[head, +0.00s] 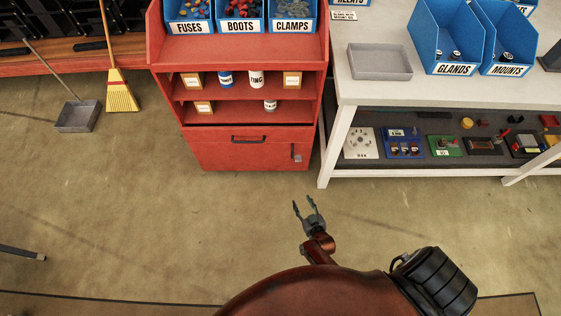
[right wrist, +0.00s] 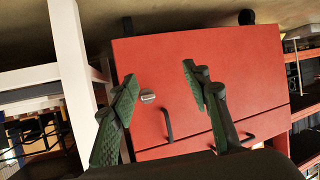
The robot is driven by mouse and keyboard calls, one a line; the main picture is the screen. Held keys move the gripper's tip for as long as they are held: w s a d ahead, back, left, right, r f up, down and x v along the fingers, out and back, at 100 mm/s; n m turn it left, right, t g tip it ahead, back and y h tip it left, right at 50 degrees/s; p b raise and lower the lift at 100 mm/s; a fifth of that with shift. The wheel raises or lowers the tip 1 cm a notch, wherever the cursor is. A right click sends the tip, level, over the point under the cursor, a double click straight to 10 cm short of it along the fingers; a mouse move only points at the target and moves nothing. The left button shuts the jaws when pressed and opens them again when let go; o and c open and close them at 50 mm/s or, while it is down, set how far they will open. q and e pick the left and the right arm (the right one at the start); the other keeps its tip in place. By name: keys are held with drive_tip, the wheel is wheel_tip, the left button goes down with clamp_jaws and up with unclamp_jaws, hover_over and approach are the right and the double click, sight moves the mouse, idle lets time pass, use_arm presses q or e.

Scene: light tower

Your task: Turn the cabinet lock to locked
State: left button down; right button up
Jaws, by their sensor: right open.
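The red cabinet (head: 225,152) stands low at the back middle. Its front fills much of the right wrist view (right wrist: 225,75), where it appears upside down. A small round grey lock (right wrist: 148,96) sits on this front, close to a black handle (right wrist: 167,124); its turn position is too small to tell. In the head view the lock area is a small grey and dark patch (head: 297,155) at the lower right. My right gripper (head: 308,205) is open and empty, in front of the cabinet and apart from it. In the wrist view the lock shows between its fingers (right wrist: 159,76).
A white workbench (head: 325,150) stands right of the cabinet, its leg near the lock side. The cabinet has a dark handle (head: 248,139) and open shelves above. A broom (head: 120,92) and grey dustpan (head: 77,116) are at left. The floor before the cabinet is clear.

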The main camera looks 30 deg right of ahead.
use_arm(q)
drive_tip(key=w+d+r+t+h+b, duration=0.15)
drive_tip(key=w+d+r+b, duration=0.25)
drive_tip(key=w+r+b, duration=0.4)
wheel_tip(320, 180, down, 6)
drive_tip(key=a+t+b, duration=0.1)
drive_tip(key=b, duration=0.2)
drive_tip(key=shift+s+a+t, duration=0.2)
drive_tip(key=shift+a+t, duration=0.1)
drive_tip(key=shift+t, duration=0.05)
use_arm(e)
drive_tip(key=w+d+r+m+t+h, duration=0.1)
drive_tip(key=w+d+m+h, duration=0.1)
drive_tip(key=w, duration=0.7)
drive_tip(key=w+d+r+m+t+h, duration=0.1)
drive_tip(key=w+d+r+m+h, duration=0.1)
drive_tip(key=w+d+h, duration=0.2)
drive_tip(key=shift+w+d+t, duration=0.3)
drive_tip(key=shift+w+d, duration=1.4)
drive_tip(key=shift+w, duration=0.9)
use_arm(q)
drive_tip(key=shift+r+y, duration=0.1)
drive_tip(key=shift+y, duration=0.15)
use_arm(e)
drive_tip(key=shift+c, duration=0.4)
drive_tip(key=shift+h, duration=0.3)
drive_tip(key=c, duration=1)
drive_tip(key=shift+f, duration=0.1)
drive_tip(key=shift+c, duration=0.2)
